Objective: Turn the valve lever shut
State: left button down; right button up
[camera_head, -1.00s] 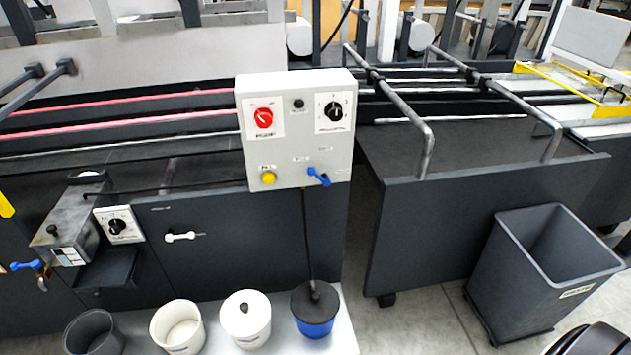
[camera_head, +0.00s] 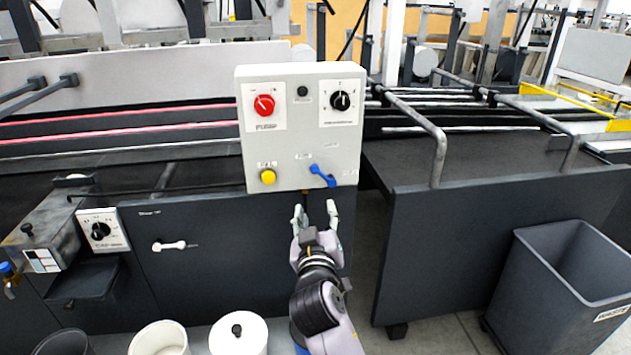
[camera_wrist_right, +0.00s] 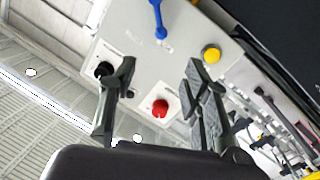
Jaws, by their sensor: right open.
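A blue lever (camera_head: 323,176) sits at the lower right of the grey control box front, slanting down to the right. It also shows in the right wrist view (camera_wrist_right: 158,20), at the top edge. A second blue lever (camera_head: 7,270) with a brass-coloured fitting is partly cut off at the left edge. I cannot tell which of them is the valve lever. My right gripper (camera_head: 316,211) is just below the control box in the head view, fingers pointing up, open and empty. In the right wrist view its fingers (camera_wrist_right: 162,76) are spread apart, touching no lever. My left gripper is out of view.
The control box (camera_head: 290,135) carries a red knob (camera_head: 263,106), a black knob (camera_head: 341,101) and a yellow button (camera_head: 268,177). A white handle (camera_head: 170,246) is on the dark panel. White buckets (camera_head: 238,336) stand below; a grey bin (camera_head: 560,290) stands right.

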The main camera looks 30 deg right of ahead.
aim_at(315, 172)
jog(key=p+x, duration=0.1)
jog(key=x, duration=1.6)
jog(key=shift+w+d+f, duration=0.1)
jog(key=shift+c, duration=0.4)
grip_shut()
